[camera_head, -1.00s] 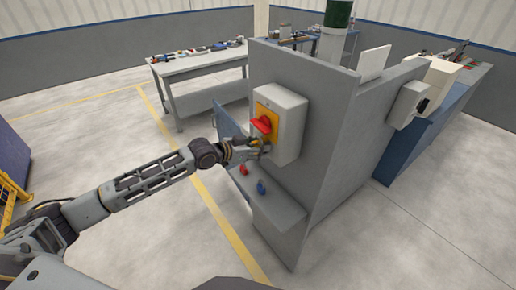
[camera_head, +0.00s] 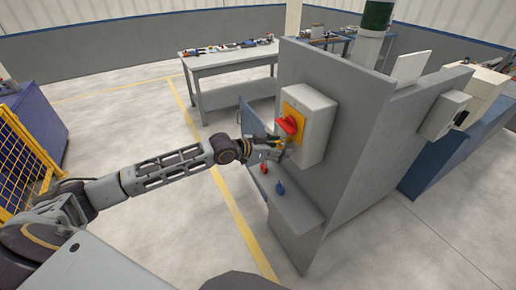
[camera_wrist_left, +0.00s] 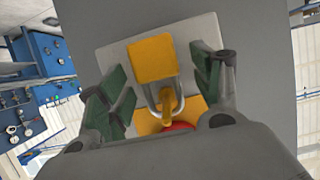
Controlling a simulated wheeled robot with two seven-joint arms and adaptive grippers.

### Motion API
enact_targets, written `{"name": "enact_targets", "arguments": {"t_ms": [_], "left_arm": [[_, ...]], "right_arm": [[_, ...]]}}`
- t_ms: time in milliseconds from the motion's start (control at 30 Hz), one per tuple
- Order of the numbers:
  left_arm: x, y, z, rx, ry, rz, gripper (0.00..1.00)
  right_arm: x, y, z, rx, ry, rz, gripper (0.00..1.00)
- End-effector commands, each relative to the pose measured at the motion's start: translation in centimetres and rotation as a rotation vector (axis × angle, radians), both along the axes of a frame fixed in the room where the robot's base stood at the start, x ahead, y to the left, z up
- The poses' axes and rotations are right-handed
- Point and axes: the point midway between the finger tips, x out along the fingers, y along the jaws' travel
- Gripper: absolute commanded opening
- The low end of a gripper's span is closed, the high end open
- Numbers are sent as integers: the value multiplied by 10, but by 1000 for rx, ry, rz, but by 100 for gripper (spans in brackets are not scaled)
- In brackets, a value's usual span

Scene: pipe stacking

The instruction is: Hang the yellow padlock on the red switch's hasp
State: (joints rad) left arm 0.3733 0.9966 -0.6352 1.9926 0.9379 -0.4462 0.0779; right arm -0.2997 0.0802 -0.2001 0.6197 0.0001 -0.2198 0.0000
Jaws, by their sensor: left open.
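The red switch (camera_head: 290,124) sits on a yellow plate on a grey box; part of its red knob (camera_wrist_left: 180,127) shows low in the left wrist view. The yellow padlock (camera_wrist_left: 152,58) is in front of the box, and its metal shackle appears looped around the yellow-orange hasp (camera_wrist_left: 167,104) by the knob. My left gripper (camera_head: 281,151) is just below and left of the knob. In the left wrist view its green-padded fingers (camera_wrist_left: 158,85) are spread on either side of the padlock, with gaps. My right gripper is not in view.
A red padlock (camera_head: 264,168) and a blue padlock (camera_head: 280,188) are on the grey ledge (camera_head: 297,216) below the box. The grey panel (camera_head: 345,135) stands close behind. A workbench (camera_head: 228,65) with tools is farther back. The floor at left centre is clear.

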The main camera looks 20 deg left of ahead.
Motion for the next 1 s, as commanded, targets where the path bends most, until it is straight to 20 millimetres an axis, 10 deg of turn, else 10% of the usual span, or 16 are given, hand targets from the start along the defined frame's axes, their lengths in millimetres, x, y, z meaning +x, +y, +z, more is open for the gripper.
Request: {"name": "enact_targets", "arguments": {"t_ms": [1000], "left_arm": [[-52, 39, 26, 1, 1, -2, 65]], "right_arm": [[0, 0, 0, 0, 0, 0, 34]]}}
